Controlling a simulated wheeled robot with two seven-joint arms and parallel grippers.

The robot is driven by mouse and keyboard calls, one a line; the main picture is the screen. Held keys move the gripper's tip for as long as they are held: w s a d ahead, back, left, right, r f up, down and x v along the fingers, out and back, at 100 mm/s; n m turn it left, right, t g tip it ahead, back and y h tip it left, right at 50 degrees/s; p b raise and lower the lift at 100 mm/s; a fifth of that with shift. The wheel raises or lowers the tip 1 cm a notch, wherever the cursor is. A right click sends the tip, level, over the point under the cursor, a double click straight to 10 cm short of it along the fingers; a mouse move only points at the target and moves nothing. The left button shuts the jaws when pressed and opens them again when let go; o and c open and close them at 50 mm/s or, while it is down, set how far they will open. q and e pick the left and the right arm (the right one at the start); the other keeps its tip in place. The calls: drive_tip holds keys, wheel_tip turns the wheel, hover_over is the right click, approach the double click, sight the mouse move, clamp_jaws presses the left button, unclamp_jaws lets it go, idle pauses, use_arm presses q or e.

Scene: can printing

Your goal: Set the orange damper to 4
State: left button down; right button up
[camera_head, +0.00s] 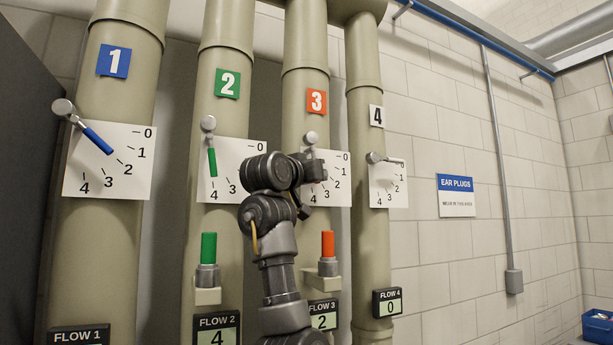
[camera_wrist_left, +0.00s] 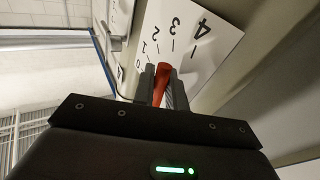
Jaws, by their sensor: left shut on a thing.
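The orange damper's handle (camera_wrist_left: 162,88) is between the fingers of my left gripper (camera_wrist_left: 158,80), which is shut on it, in the left wrist view. Its white dial plate (camera_wrist_left: 212,35) is marked with numbers up to 4. In the head view the damper is on the pipe with the orange 3 label (camera_head: 316,101); its silver pivot knob (camera_head: 311,137) shows above my wrist. My left arm hides the handle and part of the dial plate (camera_head: 340,190) there. The FLOW 3 display (camera_head: 323,320) reads 2. My right gripper is not in view.
The blue damper handle (camera_head: 98,140) is on pipe 1 and the green damper handle (camera_head: 212,162) on pipe 2, left of my arm. The pipe 4 damper (camera_head: 385,159) is close on the right. A green peg (camera_head: 208,248) and an orange peg (camera_head: 327,244) stand on ledges below.

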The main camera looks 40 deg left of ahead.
use_arm(q)
drive_tip(key=shift+r, duration=0.1)
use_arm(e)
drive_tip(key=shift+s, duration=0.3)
use_arm(q)
drive_tip(key=c, duration=1.8)
unclamp_jaws()
